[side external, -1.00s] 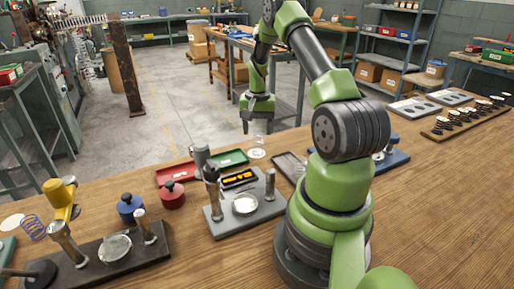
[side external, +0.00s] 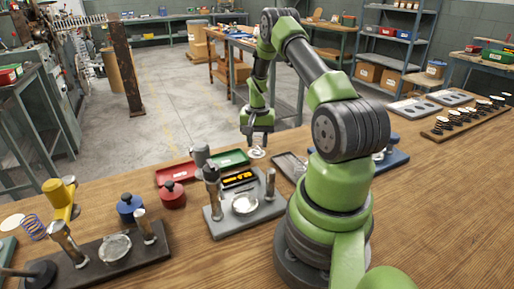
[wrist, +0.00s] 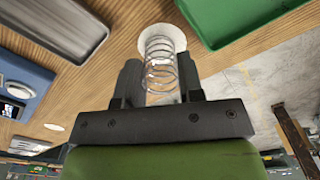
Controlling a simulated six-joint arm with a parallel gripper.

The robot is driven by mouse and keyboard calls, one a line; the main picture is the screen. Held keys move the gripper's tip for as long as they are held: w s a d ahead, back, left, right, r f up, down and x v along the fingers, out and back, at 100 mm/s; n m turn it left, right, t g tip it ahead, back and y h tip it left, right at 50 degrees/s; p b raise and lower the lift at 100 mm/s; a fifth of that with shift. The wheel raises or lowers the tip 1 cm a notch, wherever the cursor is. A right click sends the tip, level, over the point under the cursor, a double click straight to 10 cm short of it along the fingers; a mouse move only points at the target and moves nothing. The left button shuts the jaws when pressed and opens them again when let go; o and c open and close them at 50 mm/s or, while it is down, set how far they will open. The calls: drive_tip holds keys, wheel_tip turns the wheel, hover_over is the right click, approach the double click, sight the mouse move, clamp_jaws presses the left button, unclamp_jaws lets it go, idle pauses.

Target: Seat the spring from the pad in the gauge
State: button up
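A thin wire spring (wrist: 161,66) stands on a round white pad (wrist: 176,36) in the wrist view; the pad also shows in the side view (side external: 257,154). My gripper (side external: 257,143) points down over the pad. In the wrist view my gripper (wrist: 161,80) is open, with one finger on each side of the spring; I cannot tell whether they touch it. A grey-based fixture (side external: 222,226) with two posts and a round clear-topped plate stands nearer the side camera. A similar dark-based fixture (side external: 100,255) is at front left. I cannot tell which is the gauge.
A red tray (side external: 175,173) and a green tray (side external: 229,158) lie left of the pad. A grey tray (side external: 288,165) lies to its right. Blue (side external: 130,207) and red (side external: 172,194) knobbed pots and a blue-violet coil (side external: 33,228) stand at left.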

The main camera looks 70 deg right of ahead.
drive_tip(key=shift+r, duration=0.15)
drive_tip(key=shift+r, duration=0.45)
drive_tip(key=shift+r, duration=0.1)
idle(0.3)
drive_tip(key=shift+r, duration=1.15)
drive_tip(key=shift+r, duration=0.1)
